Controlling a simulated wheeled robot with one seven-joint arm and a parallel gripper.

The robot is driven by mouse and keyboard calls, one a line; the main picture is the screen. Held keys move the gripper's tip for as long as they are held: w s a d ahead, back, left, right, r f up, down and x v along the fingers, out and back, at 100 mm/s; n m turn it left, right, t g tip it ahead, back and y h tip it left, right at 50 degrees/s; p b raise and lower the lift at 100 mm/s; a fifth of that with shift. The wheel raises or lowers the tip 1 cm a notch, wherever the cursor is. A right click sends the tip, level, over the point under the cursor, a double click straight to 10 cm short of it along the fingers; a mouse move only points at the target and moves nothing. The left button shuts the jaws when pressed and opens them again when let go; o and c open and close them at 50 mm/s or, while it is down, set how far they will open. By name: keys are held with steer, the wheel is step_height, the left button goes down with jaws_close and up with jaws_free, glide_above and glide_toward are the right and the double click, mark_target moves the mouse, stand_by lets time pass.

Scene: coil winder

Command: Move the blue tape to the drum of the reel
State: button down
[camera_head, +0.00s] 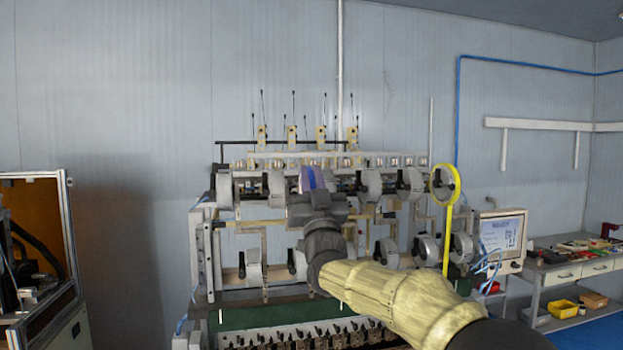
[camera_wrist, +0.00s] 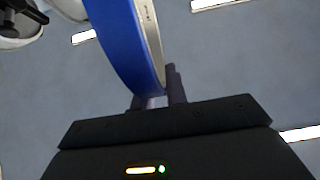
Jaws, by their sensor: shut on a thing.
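The blue tape (camera_wrist: 118,38) is a roll with a pale inner side. In the wrist view its lower edge is between the two dark fingers of my gripper (camera_wrist: 158,92), which is shut on it. In the head view the blue tape (camera_head: 312,179) stands upright above my gripper (camera_head: 316,196), in front of the upper row of the coil winder. The drums of the winder's reels, such as the grey reel (camera_head: 276,188) just left of the tape, stand along that row. My gripper and arm hide part of the machine's middle.
A yellow ring on a post (camera_head: 447,215) stands at the machine's right end. A monitor (camera_head: 502,240) and a workbench (camera_head: 570,268) are farther right. A framed cabinet (camera_head: 60,240) is at the left. In the wrist view, a white reel (camera_wrist: 20,30) shows at the upper left.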

mark_target(325, 175)
steer(key=shift+w, duration=0.15)
steer(key=shift+w+a+p, duration=0.35)
steer(key=shift+w+p, duration=0.4)
steer(key=shift+w, duration=0.5)
steer(key=shift+w+a+p, duration=0.4)
steer(key=shift+w+p, duration=0.4)
steer(key=shift+w, duration=0.4)
steer(key=shift+w+a+p, duration=0.35)
steer(key=shift+w+p, duration=0.4)
steer(key=shift+w, duration=0.5)
steer(key=shift+w+d+b, duration=0.2)
steer(key=shift+d+b, duration=0.05)
steer(key=shift+d, duration=0.55)
steer(key=shift+w+d+b, duration=0.25)
steer(key=shift+d+b, duration=0.05)
steer(key=shift+d, duration=0.55)
steer(key=shift+w+d+b, duration=0.2)
steer(key=shift+d+b, duration=0.05)
steer(key=shift+d, duration=0.55)
steer(key=c, duration=1.7)
jaws_free()
steer(key=shift+f, duration=0.15)
steer(key=shift+s+f+b, duration=0.1)
steer(key=shift+b, duration=0.35)
steer(key=shift+r+b+v, duration=0.2)
steer(key=shift+b+v, duration=2.35)
steer(key=shift+b, duration=1.4)
